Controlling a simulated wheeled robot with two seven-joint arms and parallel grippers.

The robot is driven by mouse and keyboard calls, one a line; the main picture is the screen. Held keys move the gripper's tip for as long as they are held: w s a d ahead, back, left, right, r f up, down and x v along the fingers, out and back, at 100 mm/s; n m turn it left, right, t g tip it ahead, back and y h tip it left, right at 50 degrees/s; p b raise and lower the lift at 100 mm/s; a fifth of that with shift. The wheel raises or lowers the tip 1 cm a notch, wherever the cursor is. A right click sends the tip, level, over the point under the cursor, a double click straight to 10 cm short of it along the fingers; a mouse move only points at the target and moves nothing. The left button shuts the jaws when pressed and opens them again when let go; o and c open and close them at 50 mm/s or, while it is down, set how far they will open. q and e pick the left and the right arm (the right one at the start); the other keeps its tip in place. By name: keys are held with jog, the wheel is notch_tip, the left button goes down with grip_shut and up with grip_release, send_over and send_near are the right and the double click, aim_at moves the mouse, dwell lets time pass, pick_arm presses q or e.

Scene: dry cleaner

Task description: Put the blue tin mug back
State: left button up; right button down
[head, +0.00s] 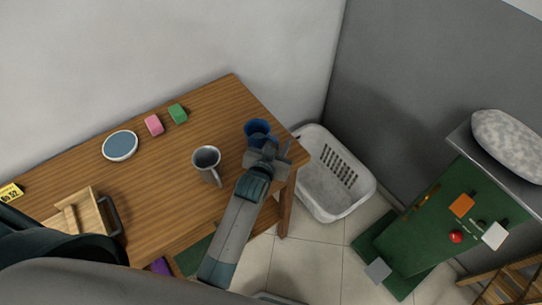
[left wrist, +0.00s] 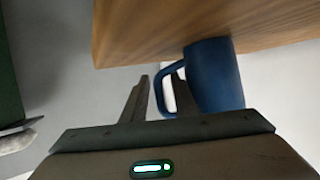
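The blue tin mug (head: 257,128) stands upright on the wooden table near its right edge. In the left wrist view the picture is upside down, and the mug (left wrist: 214,78) shows with its handle toward my gripper. My left gripper (head: 270,152) is at the mug's near side. In the left wrist view its fingers (left wrist: 160,78) are apart, one on each side of the handle's outer bar, with a gap visible. The gripper partly hides the mug in the head view. My right gripper is not in view.
A grey mug (head: 206,161) stands left of my left forearm. A round blue-topped dish (head: 120,146), pink block (head: 154,125) and green block (head: 177,113) lie farther back. A wooden box (head: 92,208) is at the left. A white basket (head: 352,195) stands on the floor right of the table.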

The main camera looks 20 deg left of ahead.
pick_arm(q)
jog(key=b+v, duration=0.2)
jog(key=v, duration=0.8)
jog(key=shift+s+r, duration=0.25)
jog(key=shift+s, duration=0.25)
